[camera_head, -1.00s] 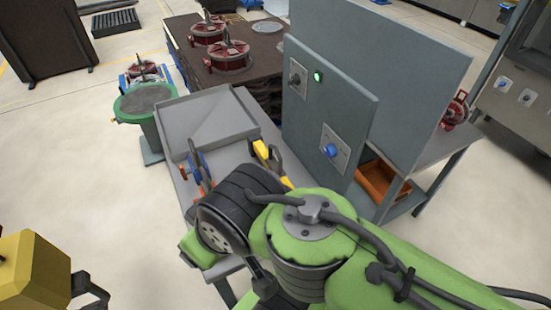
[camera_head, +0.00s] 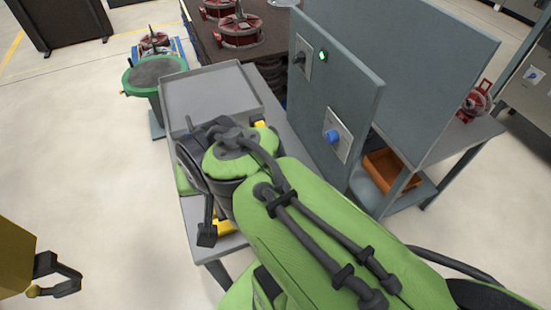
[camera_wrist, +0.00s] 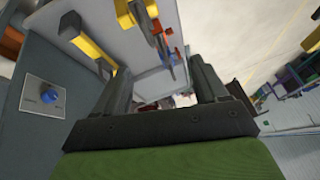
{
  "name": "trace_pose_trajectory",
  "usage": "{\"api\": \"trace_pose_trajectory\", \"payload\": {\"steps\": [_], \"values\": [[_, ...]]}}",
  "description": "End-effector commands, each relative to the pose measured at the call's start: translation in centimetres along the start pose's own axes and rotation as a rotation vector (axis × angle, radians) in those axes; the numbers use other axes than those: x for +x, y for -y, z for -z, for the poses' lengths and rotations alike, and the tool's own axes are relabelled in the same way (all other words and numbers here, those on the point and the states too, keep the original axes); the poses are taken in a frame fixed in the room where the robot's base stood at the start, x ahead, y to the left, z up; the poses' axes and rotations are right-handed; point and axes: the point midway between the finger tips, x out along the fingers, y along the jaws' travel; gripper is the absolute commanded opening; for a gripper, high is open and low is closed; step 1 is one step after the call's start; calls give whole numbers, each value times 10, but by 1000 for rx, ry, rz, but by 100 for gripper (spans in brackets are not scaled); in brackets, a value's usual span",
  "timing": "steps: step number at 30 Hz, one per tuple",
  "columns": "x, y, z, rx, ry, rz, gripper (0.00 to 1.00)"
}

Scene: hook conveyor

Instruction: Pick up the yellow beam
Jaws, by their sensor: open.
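The yellow beam (camera_wrist: 90,46) shows at the upper left of the wrist view, beside the blue-knob panel, with dark hook-like ends. In the head view only a small yellow piece (camera_head: 260,125) shows past my arm; the rest is hidden. A second yellow part (camera_wrist: 125,14) shows at the top of the wrist view and may be what peeks out under my arm in the head view (camera_head: 225,228). My gripper (camera_wrist: 160,65) is open, with nothing between its two dark fingers. The beam lies outside them, beyond the left finger.
Orange and blue hooks (camera_wrist: 160,38) stand near the beam. The grey table (camera_head: 203,242) carries a shallow tray (camera_head: 210,72). A grey panel with a blue knob (camera_head: 332,136) rises close on the right. A green bin (camera_head: 128,78) stands left. A yellow block (camera_head: 14,258) with a hook is front left.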

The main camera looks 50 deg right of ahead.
Motion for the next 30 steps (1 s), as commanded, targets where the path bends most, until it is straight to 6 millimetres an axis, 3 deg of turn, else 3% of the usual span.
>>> {"api": "trace_pose_trajectory", "payload": {"steps": [5, 8, 11, 15, 18, 21, 26, 30], "values": [[57, -24, 20, 429, -19, -49, 72], [99, -51, 36, 795, -39, -61, 72], [145, -90, 51, 1239, -65, -39, 72], [197, -155, 66, 1896, -102, 61, 72], [222, -205, 72, 2345, -123, 193, 72], [233, -244, 75, 2682, -129, 339, 72], [237, -270, 79, 2900, -126, 466, 72], [263, -271, 86, 2905, -118, 469, 72]]}}
